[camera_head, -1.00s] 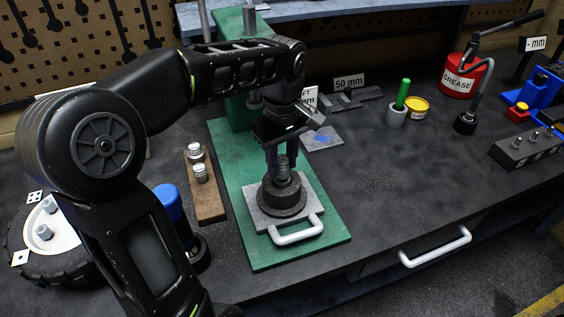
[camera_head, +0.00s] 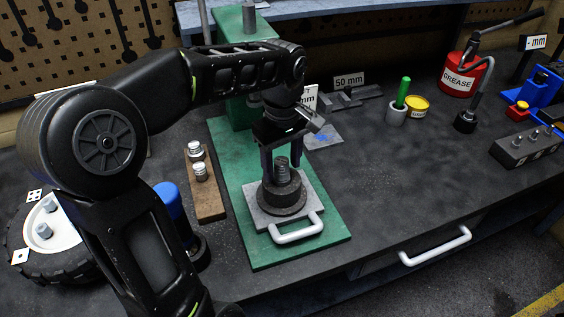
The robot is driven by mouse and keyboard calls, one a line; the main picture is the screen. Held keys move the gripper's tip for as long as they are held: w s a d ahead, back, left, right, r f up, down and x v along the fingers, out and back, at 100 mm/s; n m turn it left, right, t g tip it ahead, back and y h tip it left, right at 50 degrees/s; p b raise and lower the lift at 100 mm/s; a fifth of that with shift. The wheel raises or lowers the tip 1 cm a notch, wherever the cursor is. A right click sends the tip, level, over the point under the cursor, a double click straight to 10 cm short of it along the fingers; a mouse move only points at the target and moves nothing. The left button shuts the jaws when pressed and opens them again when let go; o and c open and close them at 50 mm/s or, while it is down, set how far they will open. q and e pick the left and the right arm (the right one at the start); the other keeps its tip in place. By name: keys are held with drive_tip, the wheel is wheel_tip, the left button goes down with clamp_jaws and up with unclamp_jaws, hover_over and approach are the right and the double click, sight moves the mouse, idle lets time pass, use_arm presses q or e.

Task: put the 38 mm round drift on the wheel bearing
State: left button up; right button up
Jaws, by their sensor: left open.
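A grey metal round drift (camera_head: 282,168) stands upright on the dark wheel bearing (camera_head: 283,198). The bearing sits on a grey plate (camera_head: 259,218) with a white handle, on the green press base (camera_head: 247,250). My left gripper (camera_head: 282,162) points down over the drift. Its two fingers are spread, one on each side of the drift's upper part, with a gap visible. The drift's size cannot be read. My right gripper is not in view.
A wooden block (camera_head: 208,205) with two other metal drifts stands left of the press base. The green press column (camera_head: 240,115) rises behind my arm. A wheel (camera_head: 40,265) and a blue-topped item (camera_head: 168,203) are at left. The bench right of the press is mostly clear.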

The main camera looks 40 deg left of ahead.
sight(282, 161)
use_arm(q)
drive_tip(key=shift+r, duration=0.5)
wheel_tip(282, 161, up, 4)
drive_tip(key=shift+r, duration=0.1)
drive_tip(key=shift+r+p, duration=0.65)
drive_tip(key=shift+r, duration=0.25)
drive_tip(key=shift+r+p, duration=0.45)
drive_tip(key=shift+p, duration=0.05)
